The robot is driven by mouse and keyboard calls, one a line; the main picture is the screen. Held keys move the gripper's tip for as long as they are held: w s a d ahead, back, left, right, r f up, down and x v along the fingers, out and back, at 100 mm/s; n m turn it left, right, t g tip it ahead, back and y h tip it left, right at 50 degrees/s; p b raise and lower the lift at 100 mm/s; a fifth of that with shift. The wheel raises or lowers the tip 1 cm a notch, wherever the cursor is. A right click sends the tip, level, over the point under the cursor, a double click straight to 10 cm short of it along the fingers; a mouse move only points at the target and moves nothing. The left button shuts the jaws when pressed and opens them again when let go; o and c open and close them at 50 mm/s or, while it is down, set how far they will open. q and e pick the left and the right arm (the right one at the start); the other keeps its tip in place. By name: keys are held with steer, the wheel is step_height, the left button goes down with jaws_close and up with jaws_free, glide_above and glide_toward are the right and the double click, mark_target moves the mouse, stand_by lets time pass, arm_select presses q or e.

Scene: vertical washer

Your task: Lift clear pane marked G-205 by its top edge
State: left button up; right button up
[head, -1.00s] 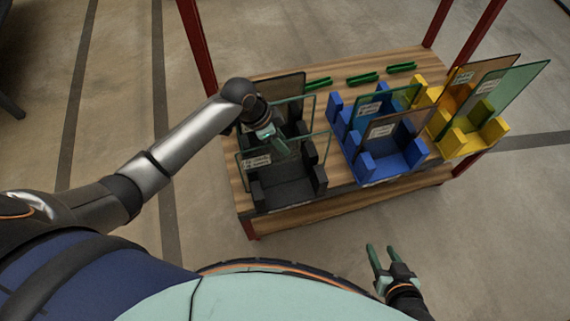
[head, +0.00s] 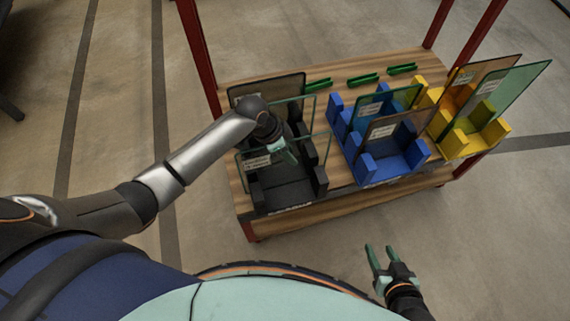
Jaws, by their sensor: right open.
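A clear pane with a greenish edge stands upright in the front of the black rack (head: 287,192). Its white label (head: 257,161) is too small to read, so I cannot tell whether it says G-205. My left gripper (head: 287,153) is at this pane's top edge, pointing down. I cannot tell whether its fingers are open or touch the glass. Another clear pane (head: 305,112) and a dark-tinted pane (head: 270,87) stand behind, partly hidden by my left arm. My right gripper (head: 379,258) is open and empty, in front of the table.
A blue rack (head: 387,166) holds tinted panes in the middle of the wooden table (head: 340,185). A yellow rack (head: 468,143) with tilted panes stands at the right. Several green clips (head: 363,80) lie along the back. Red posts (head: 198,55) rise at the table's rear corners.

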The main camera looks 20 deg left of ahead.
arm_select(q)
steer(key=shift+f, duration=0.15)
stand_by(0.3)
jaws_close()
stand_by(1.1)
steer(key=shift+w, duration=0.1)
